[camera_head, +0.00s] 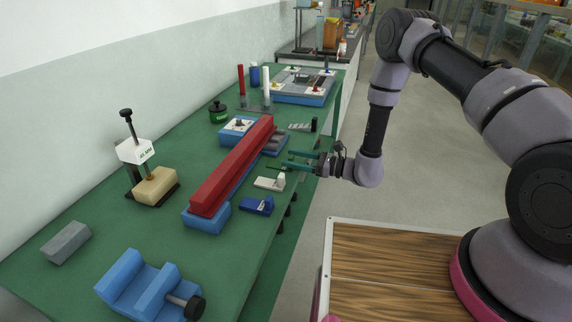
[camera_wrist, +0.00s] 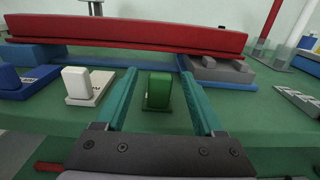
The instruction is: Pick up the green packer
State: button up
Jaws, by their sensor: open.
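The green packer (camera_wrist: 158,90) is a small upright green block on the green bench, seen in the wrist view between the two teal fingers of my gripper (camera_wrist: 157,76). The gripper is open, with a gap showing on both sides of the packer. In the head view my gripper (camera_head: 289,161) reaches in low over the bench's right edge. There the packer is hard to make out against the green bench and the fingers.
A long red bar (camera_wrist: 130,32) on blue supports lies just behind the packer. A white packer (camera_wrist: 88,87) and a blue packer (camera_wrist: 25,80) stand to its left. A stepped grey block (camera_wrist: 216,69) is behind right. The aisle floor (camera_head: 405,165) is clear.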

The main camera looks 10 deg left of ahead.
jog(key=shift+w+a, duration=0.15)
jog(key=shift+a, duration=0.5)
grip_shut()
